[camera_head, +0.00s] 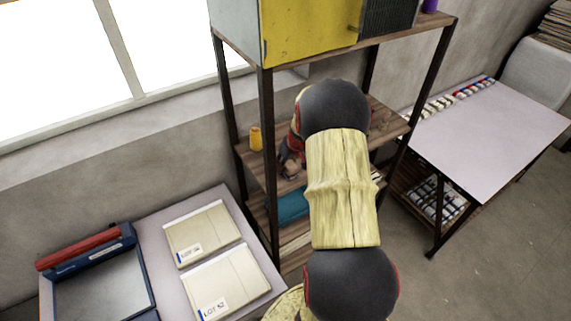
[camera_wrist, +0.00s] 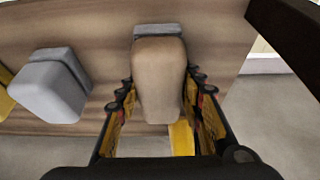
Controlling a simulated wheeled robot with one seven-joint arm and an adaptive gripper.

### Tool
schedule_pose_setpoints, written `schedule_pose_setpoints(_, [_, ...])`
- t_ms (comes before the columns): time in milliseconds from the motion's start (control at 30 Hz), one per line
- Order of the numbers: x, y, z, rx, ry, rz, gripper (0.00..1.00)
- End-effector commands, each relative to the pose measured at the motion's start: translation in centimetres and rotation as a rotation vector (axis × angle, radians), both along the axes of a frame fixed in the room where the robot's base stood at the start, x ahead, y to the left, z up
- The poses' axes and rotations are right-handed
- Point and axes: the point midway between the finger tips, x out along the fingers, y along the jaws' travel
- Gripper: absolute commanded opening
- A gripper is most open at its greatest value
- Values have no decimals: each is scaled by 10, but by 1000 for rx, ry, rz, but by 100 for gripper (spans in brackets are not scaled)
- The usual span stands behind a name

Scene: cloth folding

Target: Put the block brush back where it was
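In the wrist view a block brush with a tan wooden body (camera_wrist: 158,80) and a grey pad behind it stands at a brown wooden shelf board (camera_wrist: 105,108). My gripper (camera_wrist: 160,92) has one finger on each side of this brush. Narrow gaps seem to show beside the tan body, but I cannot tell whether the fingers touch it. A second block, light grey with a darker grey pad (camera_wrist: 48,85), sits to the left, outside the fingers. In the head view my arm reaches into the shelf unit and hides most of the gripper and the brush.
The shelf unit (camera_head: 266,175) has dark upright posts and a yellow cabinet (camera_head: 310,30) on top. A yellow cup (camera_head: 255,138) stands on the middle shelf.

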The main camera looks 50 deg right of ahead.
Motion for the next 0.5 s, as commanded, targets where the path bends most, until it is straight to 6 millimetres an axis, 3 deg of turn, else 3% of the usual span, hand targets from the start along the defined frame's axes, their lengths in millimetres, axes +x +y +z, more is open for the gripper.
schedule_pose_setpoints(300, [0, 0, 0, 0, 1, 0, 55])
schedule_pose_setpoints(500, [0, 0, 0, 0, 1, 0, 55])
